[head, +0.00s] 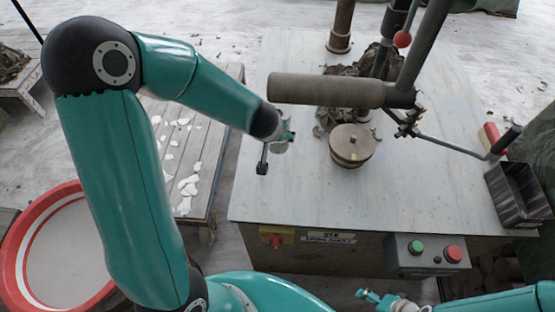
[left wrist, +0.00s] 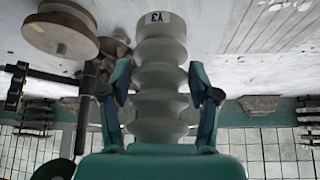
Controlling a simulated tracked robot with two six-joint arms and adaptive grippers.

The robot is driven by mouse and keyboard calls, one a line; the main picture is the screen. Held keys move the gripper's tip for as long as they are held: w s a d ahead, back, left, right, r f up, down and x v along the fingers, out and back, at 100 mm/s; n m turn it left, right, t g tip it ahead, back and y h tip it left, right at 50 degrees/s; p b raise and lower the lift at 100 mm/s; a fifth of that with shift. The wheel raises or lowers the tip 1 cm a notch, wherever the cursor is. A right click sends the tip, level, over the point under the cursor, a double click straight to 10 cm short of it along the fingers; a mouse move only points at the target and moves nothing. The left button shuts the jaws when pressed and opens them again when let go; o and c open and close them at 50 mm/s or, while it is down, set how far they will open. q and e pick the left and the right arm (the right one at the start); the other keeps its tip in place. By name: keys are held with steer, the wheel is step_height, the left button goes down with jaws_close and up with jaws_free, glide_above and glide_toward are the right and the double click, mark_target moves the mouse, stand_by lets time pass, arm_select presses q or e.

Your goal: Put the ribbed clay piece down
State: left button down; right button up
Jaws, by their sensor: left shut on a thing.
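The ribbed clay piece (left wrist: 160,78) is pale grey, with stacked rounded ribs and a label at its end. In the left wrist view it lies between the two fingers of my left gripper (left wrist: 161,90), which is shut on it. In the head view my left gripper (head: 284,138) is over the left part of the grey table (head: 290,195), left of a round wooden block (head: 352,145). Little of the piece shows there, and I cannot tell whether it touches the table. My right gripper (head: 378,299) is low at the bottom edge, clear of the table top.
A press arm with a thick grey roller (head: 325,90) hangs above the table's middle. A dark metal bin (head: 517,195) stands at the right edge. A slatted bench (head: 208,160) with white shards is to the left. A red-rimmed tub (head: 18,270) is at lower left.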

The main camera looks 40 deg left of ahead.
mark_target(276, 148)
arm_select(q)
step_height(276, 148, down, 7)
steer(key=b, duration=0.4)
steer(key=shift+r, duration=0.2)
step_height(276, 148, down, 5)
steer(key=b, duration=0.3)
steer(key=shift+w+f+b, duration=0.1)
steer(key=shift+f+b, duration=0.05)
steer(key=shift+b, duration=0.15)
steer(key=shift+c, duration=1.2)
jaws_free()
